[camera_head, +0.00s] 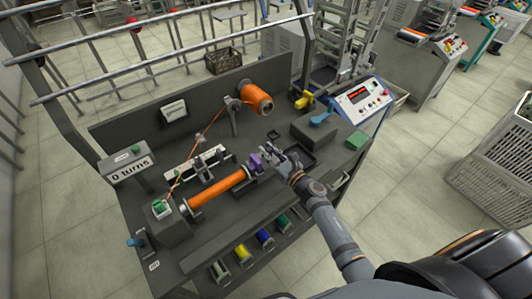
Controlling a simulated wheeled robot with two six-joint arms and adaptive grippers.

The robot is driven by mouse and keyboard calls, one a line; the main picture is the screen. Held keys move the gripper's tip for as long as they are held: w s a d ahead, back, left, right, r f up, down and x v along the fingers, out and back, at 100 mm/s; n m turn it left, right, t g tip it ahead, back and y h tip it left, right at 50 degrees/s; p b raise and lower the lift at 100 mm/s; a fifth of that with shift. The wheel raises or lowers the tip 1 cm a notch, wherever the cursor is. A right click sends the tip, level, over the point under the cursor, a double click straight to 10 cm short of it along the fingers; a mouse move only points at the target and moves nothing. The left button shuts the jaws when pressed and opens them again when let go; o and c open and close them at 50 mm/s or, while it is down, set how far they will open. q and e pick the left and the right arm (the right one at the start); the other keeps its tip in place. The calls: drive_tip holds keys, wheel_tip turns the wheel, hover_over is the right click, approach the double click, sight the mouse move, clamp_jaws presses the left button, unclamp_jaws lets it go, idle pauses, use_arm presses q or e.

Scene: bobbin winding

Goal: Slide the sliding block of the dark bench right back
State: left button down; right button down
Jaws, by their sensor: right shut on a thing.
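The dark bench (215,253) stands in front of me with its winding gear on top. The sliding block (256,162), which looks purple, sits at the right end of the orange bobbin (218,189). My right gripper (272,159) is at the block's right side and is shut on it. The gripper's fingers partly hide the block. I cannot tell whether the block touches the bobbin's end. My left gripper is not in view.
An orange wire spool (256,98) stands at the back. A counter reading 0 turns (130,167) is at the left. Coloured spools (265,238) sit below the front edge.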

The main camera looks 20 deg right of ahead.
drive_tip(key=shift+w+d+b, duration=0.2)
drive_tip(key=shift+w+d, duration=0.05)
drive_tip(key=shift+d, duration=0.3)
drive_tip(key=shift+w+d+b, duration=0.15)
drive_tip(key=shift+w+d, duration=0.05)
drive_tip(key=shift+d, duration=0.3)
drive_tip(key=shift+a+r, duration=0.1)
drive_tip(key=c, duration=1.6)
unclamp_jaws()
drive_tip(key=shift+c, duration=0.2)
drive_tip(key=o, duration=0.4)
drive_tip(key=shift+d, duration=0.3)
drive_tip(key=shift+o, duration=0.2)
drive_tip(key=shift+s+a, duration=0.1)
drive_tip(key=shift+s, duration=0.15)
drive_tip(key=v, duration=1.1)
drive_tip(key=shift+s, duration=0.3)
drive_tip(key=shift+d, duration=0.2)
